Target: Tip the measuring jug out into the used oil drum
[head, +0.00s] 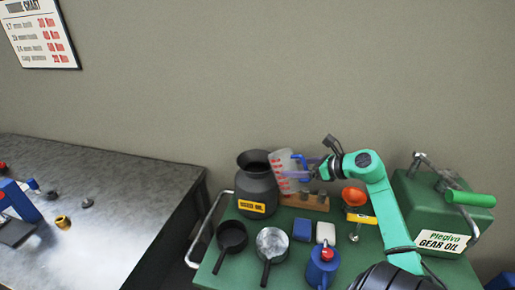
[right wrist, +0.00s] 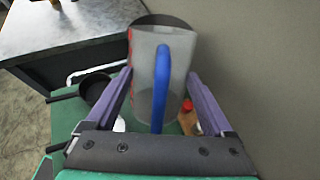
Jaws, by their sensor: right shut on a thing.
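The measuring jug (head: 283,172) is clear with red marks and a blue handle. My right gripper (head: 306,169) is shut on it and holds it up beside the used oil drum (head: 257,190), a dark drum with a yellow label and a wide mouth. The jug leans slightly left, its top near the drum's rim. In the right wrist view the jug (right wrist: 145,88) sits between my purple fingers, with the drum's dark rim (right wrist: 160,19) partly hidden behind it. The jug's contents cannot be made out. My left gripper is out of view.
The green cart top (head: 293,272) holds a black pan (head: 232,236), a silver pan (head: 271,241), a blue oil can (head: 322,266) and a wooden block (head: 305,202). A green gear oil box (head: 443,212) stands right. A grey workbench (head: 120,205) is left.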

